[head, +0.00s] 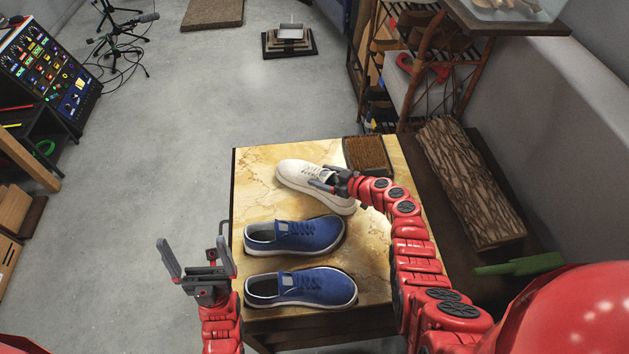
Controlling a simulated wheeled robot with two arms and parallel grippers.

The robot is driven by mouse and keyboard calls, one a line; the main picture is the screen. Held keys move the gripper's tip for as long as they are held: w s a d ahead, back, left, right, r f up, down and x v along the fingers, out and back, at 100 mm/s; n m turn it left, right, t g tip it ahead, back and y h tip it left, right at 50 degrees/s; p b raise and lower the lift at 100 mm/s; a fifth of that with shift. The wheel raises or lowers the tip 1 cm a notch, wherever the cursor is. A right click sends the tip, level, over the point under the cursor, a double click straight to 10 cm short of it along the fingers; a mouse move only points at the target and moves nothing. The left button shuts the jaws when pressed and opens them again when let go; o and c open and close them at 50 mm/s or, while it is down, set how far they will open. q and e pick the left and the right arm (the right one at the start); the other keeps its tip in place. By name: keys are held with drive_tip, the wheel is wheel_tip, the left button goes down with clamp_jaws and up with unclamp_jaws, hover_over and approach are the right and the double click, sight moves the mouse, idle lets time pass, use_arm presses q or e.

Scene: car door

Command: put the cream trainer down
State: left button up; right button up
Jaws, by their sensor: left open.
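The cream trainer (298,176) is at the far part of the marbled yellow table (258,168), its toe to the upper left and its heel to the lower right. My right gripper (323,178) reaches in from the right and is shut on the trainer near its opening. I cannot tell whether the sole touches the tabletop. Two blue trainers, one farther (305,236) and one nearer (312,289), lie side by side on the table, toes to the right. My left gripper (198,258) is open and empty, off the table's left edge.
A brown bristly brush or mat (367,154) sits at the table's far right corner. A dark bench with a bark-like slab (470,180) and a green object (520,265) stands to the right.

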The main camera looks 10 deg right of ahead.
drive_tip(key=c, duration=0.9)
clamp_jaws()
drive_tip(key=shift+r, duration=0.15)
